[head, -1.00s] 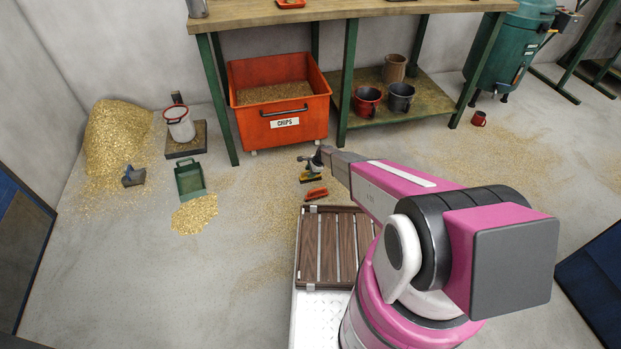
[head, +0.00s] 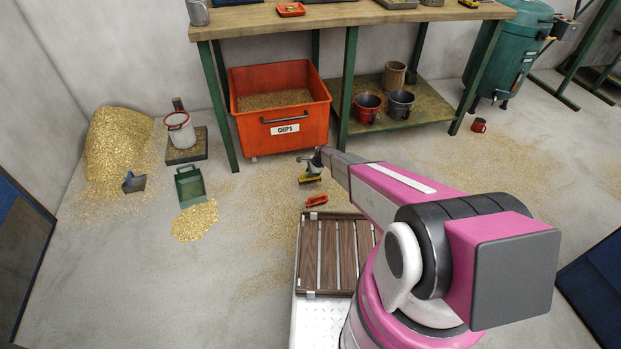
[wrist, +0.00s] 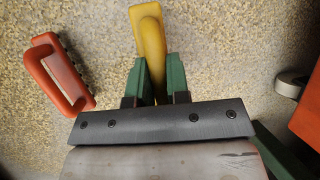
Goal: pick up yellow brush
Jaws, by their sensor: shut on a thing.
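The yellow brush (wrist: 149,38) shows in the wrist view, its yellow handle running down between the two green fingers of my gripper (wrist: 158,82). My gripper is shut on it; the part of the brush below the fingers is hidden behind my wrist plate. In the head view the brush (head: 310,179) is small, at the end of my gripper (head: 312,168), low in front of the chips bin. I cannot tell whether it touches the floor.
A red-orange brush-like tool (wrist: 62,75) lies left of my gripper, and also shows in the head view (head: 316,200). The orange chips bin (head: 283,128) stands behind. A slatted wooden tray (head: 334,255) is nearer. Chips are strewn on the floor.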

